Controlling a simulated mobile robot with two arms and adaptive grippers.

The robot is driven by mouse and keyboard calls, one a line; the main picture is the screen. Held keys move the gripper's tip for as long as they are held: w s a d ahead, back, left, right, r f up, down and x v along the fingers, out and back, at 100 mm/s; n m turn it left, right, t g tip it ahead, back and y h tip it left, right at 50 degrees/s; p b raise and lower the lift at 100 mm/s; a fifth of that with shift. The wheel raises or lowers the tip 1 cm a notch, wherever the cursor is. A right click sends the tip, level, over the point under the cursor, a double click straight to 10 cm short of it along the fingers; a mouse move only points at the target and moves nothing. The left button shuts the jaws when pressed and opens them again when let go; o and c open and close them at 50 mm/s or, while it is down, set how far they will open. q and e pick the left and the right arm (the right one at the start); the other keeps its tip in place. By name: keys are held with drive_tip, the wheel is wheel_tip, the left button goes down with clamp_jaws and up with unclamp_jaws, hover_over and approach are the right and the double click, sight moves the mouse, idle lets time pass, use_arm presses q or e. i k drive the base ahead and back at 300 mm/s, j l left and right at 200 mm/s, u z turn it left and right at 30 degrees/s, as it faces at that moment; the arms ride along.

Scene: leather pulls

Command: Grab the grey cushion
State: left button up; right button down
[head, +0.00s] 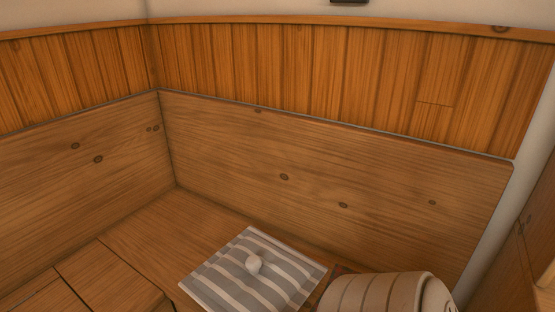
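A flat square cushion (222,278) with grey and white stripes lies on the wooden bench seat, low in the middle of the head view. A small, pale, rounded thing (254,263) sits on top of it near its middle; I cannot tell what it is. No plain grey cushion shows. Neither of my grippers is in view.
A beige, rounded, ribbed object (385,292) stands right of the cushion, cut off by the lower edge. A dark patterned patch shows between them. Wooden backrests (320,185) meet in a corner behind. The seat (165,230) left of the cushion is bare.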

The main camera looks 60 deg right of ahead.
sight(256, 272)
drive_tip(key=k+z, duration=0.15)
drive_tip(key=z, duration=1.35)
drive_tip(key=i+j+z, duration=0.15)
drive_tip(key=j+z, duration=0.55)
drive_tip(key=j, duration=0.25)
drive_tip(key=j+z, duration=0.35)
drive_tip(key=j, duration=0.15)
drive_tip(key=i+j, duration=0.15)
drive_tip(key=i, duration=0.25)
